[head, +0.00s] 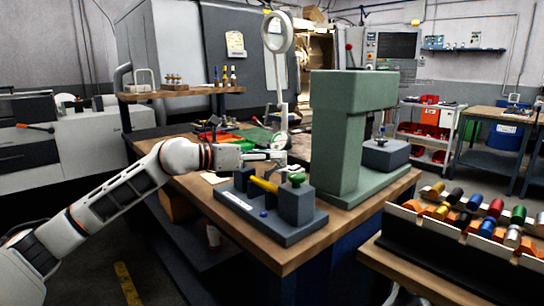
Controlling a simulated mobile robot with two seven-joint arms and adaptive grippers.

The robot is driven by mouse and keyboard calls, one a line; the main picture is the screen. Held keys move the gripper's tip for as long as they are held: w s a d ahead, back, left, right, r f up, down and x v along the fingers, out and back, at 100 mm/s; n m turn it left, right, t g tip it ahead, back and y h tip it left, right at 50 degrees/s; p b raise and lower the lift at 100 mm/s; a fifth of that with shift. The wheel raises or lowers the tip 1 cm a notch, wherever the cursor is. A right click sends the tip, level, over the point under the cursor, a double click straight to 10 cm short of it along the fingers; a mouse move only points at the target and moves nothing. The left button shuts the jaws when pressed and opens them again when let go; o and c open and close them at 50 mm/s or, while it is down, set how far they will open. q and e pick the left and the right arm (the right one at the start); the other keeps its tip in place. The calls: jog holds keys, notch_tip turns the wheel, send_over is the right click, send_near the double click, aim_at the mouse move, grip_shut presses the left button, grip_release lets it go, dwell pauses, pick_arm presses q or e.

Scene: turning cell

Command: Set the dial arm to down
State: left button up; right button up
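A pale upright arm (283,96) with a large round ring head (277,32) rises behind the bench fixture. A smaller round part (281,140) sits low on it. No other part stands out clearly as the dial arm. The dark fixture (270,222) holds a yellow cylinder (264,184) between two blocks, with a green knob (296,179) on the right one. My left gripper (276,158) is just above and behind the fixture, close to the low round part. Its fingers are small here, so I cannot tell contact or opening. My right gripper is out of view.
A tall green column press (345,140) stands right of the fixture on the wooden bench (300,250). A rack of coloured cylinders (455,245) is at the front right. A raised shelf (180,92) with small tools is at the back left.

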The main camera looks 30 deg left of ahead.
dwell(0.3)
pick_arm(q)
jog(key=shift+s+a, duration=0.3)
jog(key=shift+s, duration=0.15)
jog(key=v, duration=1.1)
dwell(0.5)
dwell(0.6)
